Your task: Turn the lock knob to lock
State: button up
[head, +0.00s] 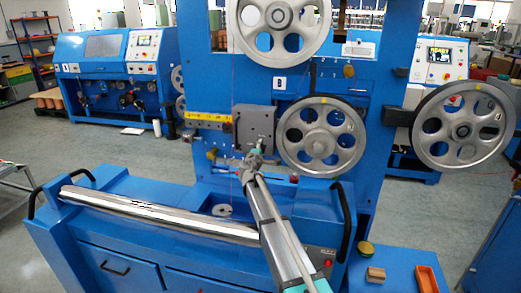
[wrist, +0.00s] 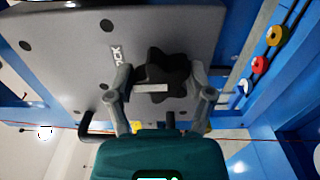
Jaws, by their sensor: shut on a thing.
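The lock knob (wrist: 166,66) is black and lobed, with a pale bar mark on its face. It sits on a grey plate (wrist: 60,25) beside a label (wrist: 116,53) of which "OCK" is legible. My gripper (wrist: 159,82) has one finger on each side of the knob and is shut on it. In the head view my gripper (head: 254,152) is at the lower part of the grey plate (head: 255,122) on the blue machine. There the knob is too small and covered to make out.
Large spoked pulleys stand to the right (head: 322,135), above (head: 280,20) and far right (head: 459,127). A yellow strip (head: 209,117) lies left of the plate. A steel roller (head: 150,212) runs below. In the wrist view, red (wrist: 260,65) and yellow (wrist: 276,36) knobs are at the right.

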jog(key=shift+m, duration=0.4)
jog(key=o, duration=1.1)
jog(key=shift+s, duration=0.15)
jog(key=s, duration=0.3)
jog(key=s+a, duration=0.1)
jog(key=s, duration=0.3)
jog(key=s+a, duration=0.1)
jog(key=s, duration=0.3)
jog(key=shift+s+a, duration=0.1)
jog(key=shift+s, duration=0.15)
